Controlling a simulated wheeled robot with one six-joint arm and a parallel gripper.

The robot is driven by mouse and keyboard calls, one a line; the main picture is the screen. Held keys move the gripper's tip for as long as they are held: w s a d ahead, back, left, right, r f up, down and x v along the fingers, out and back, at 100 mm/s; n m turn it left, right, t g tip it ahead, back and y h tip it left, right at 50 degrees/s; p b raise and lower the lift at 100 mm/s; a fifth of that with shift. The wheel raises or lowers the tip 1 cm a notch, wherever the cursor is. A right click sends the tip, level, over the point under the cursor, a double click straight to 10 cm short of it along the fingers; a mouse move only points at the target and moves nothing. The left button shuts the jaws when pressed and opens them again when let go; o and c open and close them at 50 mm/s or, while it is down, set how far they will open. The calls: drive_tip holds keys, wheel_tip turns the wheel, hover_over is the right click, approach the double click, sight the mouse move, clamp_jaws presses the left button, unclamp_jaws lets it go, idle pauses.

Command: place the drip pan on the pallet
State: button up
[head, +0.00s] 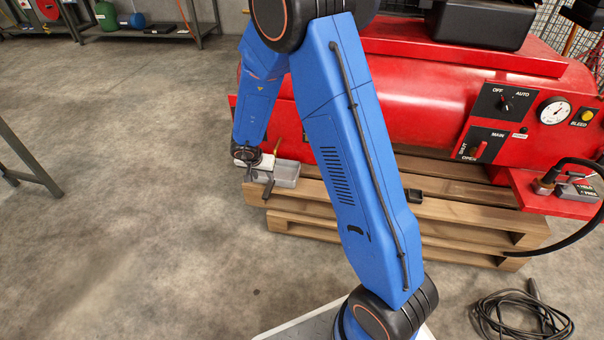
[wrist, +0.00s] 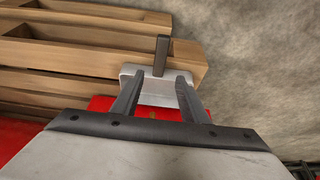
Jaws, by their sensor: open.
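The drip pan (head: 287,174) is a small light grey metal tray at the left end of the wooden pallet (head: 455,208), below the red tank. It appears to rest on the pallet's top boards. In the wrist view the pan (wrist: 158,97) shows between and beyond my fingers, with a dark upright bar, seemingly its handle (wrist: 161,54), at its far edge. My gripper (head: 259,182) is at the pan's left side in the head view. In the wrist view my gripper (wrist: 157,80) has its two fingers apart with a gap around the handle's line. Contact with the pan cannot be told.
The red compressor tank (head: 420,105) stands over the pallet, with a small brass part (head: 277,146) just above the pan. A coiled black cable (head: 520,315) lies at lower right. The floor (head: 120,210) to the left is clear.

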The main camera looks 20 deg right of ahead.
drive_tip(key=s+a+r+n+t+y, duration=0.1)
drive_tip(key=a+r+n+t+y, duration=0.15)
drive_tip(key=r, duration=0.95)
drive_tip(key=s+a+r+n+t+y, duration=0.1)
drive_tip(key=r+t+y, duration=0.15)
drive_tip(key=r, duration=1.05)
drive_tip(key=s+r+n+y, duration=0.2)
drive_tip(key=s+r, duration=0.3)
drive_tip(key=s, duration=0.2)
drive_tip(key=s+d+g+h, duration=0.1)
drive_tip(key=s+d, duration=0.3)
drive_tip(key=s, duration=0.6)
drive_tip(key=s+d+r+n+g+h, duration=0.1)
drive_tip(key=s+d, duration=0.3)
drive_tip(key=s, duration=0.6)
drive_tip(key=s+d+g+h, duration=0.2)
drive_tip(key=s+d, duration=0.3)
drive_tip(key=s, duration=0.5)
drive_tip(key=shift+s+r+n, duration=0.35)
drive_tip(key=shift+s, duration=0.05)
